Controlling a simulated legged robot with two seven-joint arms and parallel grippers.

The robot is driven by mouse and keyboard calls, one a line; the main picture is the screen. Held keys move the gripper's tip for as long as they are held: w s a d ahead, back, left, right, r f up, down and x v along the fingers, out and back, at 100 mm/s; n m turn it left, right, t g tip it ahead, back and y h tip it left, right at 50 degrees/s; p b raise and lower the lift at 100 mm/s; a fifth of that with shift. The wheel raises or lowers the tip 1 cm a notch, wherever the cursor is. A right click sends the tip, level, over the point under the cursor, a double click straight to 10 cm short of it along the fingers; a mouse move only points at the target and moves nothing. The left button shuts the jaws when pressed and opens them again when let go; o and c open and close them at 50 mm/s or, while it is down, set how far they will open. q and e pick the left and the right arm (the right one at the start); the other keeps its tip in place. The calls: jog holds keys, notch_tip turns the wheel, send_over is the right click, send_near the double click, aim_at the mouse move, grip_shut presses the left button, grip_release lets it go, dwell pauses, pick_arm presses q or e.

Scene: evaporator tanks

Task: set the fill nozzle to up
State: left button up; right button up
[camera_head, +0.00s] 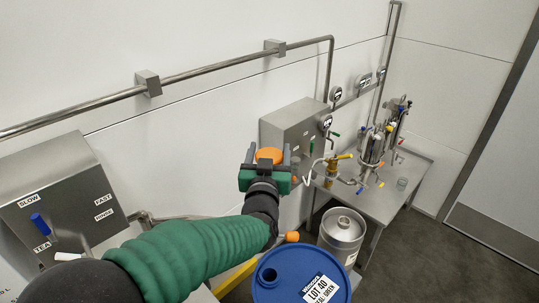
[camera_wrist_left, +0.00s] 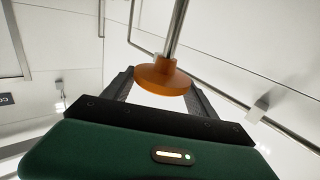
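My left gripper (camera_head: 269,156) reaches out near the back wall, left of the grey wall box. An orange disc-shaped knob (camera_head: 270,154) lies between its two spread fingers. In the left wrist view the orange knob (camera_wrist_left: 163,78) sits on a bright metal rod (camera_wrist_left: 176,28), between the fingertips (camera_wrist_left: 160,84). Small gaps seem to show beside the knob, and I see no firm contact. No label marks this as the fill nozzle, and I cannot tell its setting. My right gripper is in neither view.
A blue drum (camera_head: 284,273) labelled LOT 40 stands below my left arm, with a steel keg (camera_head: 342,232) beside it. A steel table (camera_head: 400,180) with valves and tanks is at right. A control box (camera_head: 62,195) with a blue lever is at left.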

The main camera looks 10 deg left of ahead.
pick_arm(q)
jog(key=o, duration=0.4)
jog(key=shift+c, duration=0.2)
jog(key=shift+f, duration=0.15)
jog(key=shift+s+d+f, duration=0.1)
jog(key=shift+s, duration=0.25)
jog(key=s+d+b, duration=0.1)
jog(key=s+b, duration=0.2)
jog(key=s, duration=1.3)
jog(key=shift+d, duration=0.4)
